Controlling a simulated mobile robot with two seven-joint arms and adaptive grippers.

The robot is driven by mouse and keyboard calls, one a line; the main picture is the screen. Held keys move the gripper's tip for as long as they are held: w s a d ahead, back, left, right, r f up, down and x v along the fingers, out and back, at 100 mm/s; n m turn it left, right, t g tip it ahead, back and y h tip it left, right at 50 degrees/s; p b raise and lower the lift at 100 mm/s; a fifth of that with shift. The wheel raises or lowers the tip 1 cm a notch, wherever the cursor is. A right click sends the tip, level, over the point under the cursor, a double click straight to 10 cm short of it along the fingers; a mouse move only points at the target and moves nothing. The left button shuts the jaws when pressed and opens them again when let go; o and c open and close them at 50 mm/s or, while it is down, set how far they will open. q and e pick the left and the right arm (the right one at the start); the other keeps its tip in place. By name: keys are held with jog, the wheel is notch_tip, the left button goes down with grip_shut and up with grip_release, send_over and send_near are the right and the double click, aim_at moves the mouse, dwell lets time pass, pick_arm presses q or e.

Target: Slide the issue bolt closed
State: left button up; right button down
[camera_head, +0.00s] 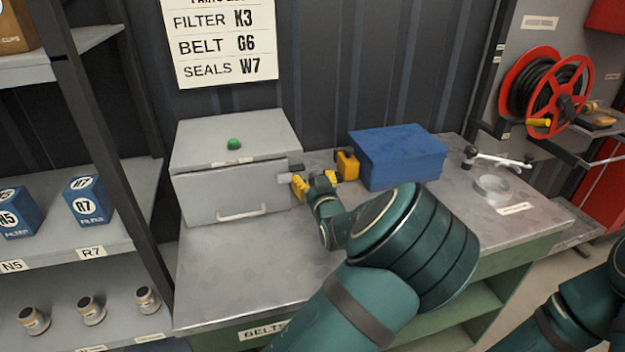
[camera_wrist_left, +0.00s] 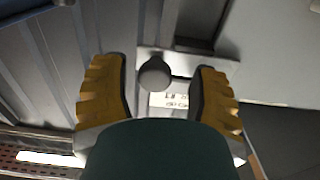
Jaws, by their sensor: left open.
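A grey metal box (camera_head: 235,185) with a handle on its front stands at the back left of the bench. The bolt (camera_head: 284,179) shows as a small pale piece at the right end of the box front, partly hidden by my gripper. My left gripper (camera_head: 323,176) is right beside it, with its yellow fingers spread. In the left wrist view, a round grey knob (camera_wrist_left: 154,74) on a pale bar shows in the gap between the open fingers of the left gripper (camera_wrist_left: 162,92); I cannot tell whether either finger touches it. My right gripper is out of view.
A green dome (camera_head: 234,144) is on the box top. A blue box (camera_head: 398,157) stands close to the right of my left gripper. A round dish (camera_head: 492,187) and a metal lever piece (camera_head: 500,160) lie at the bench's right. The bench (camera_head: 240,275) is clear in front of the grey box.

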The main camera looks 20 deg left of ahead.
pick_arm(q)
jog(key=v, duration=1.2)
